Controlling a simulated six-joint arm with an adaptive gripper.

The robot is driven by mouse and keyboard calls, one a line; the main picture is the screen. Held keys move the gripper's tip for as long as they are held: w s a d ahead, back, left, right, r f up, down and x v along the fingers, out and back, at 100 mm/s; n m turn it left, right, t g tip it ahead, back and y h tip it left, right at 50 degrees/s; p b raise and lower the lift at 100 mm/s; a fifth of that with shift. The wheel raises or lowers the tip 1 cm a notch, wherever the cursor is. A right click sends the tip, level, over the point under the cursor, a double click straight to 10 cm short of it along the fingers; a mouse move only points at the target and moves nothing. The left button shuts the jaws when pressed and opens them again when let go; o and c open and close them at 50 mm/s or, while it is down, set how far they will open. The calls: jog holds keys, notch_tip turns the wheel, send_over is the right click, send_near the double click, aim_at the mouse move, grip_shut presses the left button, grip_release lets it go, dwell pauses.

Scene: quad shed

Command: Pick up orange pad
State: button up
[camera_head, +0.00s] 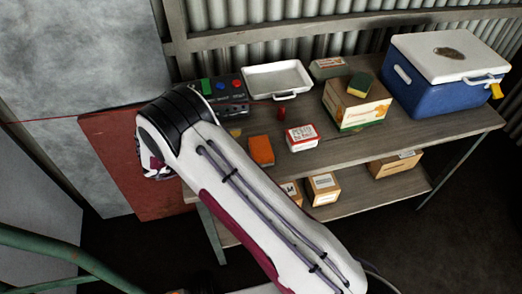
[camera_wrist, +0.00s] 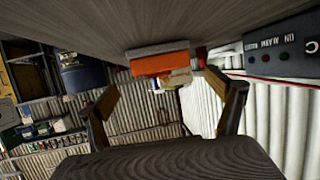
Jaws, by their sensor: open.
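The orange pad (camera_head: 261,150) lies on the wooden bench top near its front edge, left of a red and white box (camera_head: 301,138). In the wrist view the pad (camera_wrist: 160,64) shows as an orange block with a paler layer, against the bench surface, which fills the top of the picture. My gripper (camera_wrist: 168,92) is open and empty; its two fingers stand wide apart. The pad appears beyond the fingertips, between their directions, and is not touched.
The bench (camera_head: 350,152) also holds a control box (camera_head: 222,98), a white tray (camera_head: 277,79), a small red item (camera_head: 281,114), a carton (camera_head: 355,108) with a sponge (camera_head: 359,85) on it, and a blue cooler (camera_head: 430,98). Boxes (camera_head: 323,189) sit on the lower shelf.

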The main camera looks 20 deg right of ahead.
aim_at(260, 147)
jog(key=shift+x, duration=2.05)
jog(key=shift+a, duration=0.1)
jog(key=c, duration=1.3)
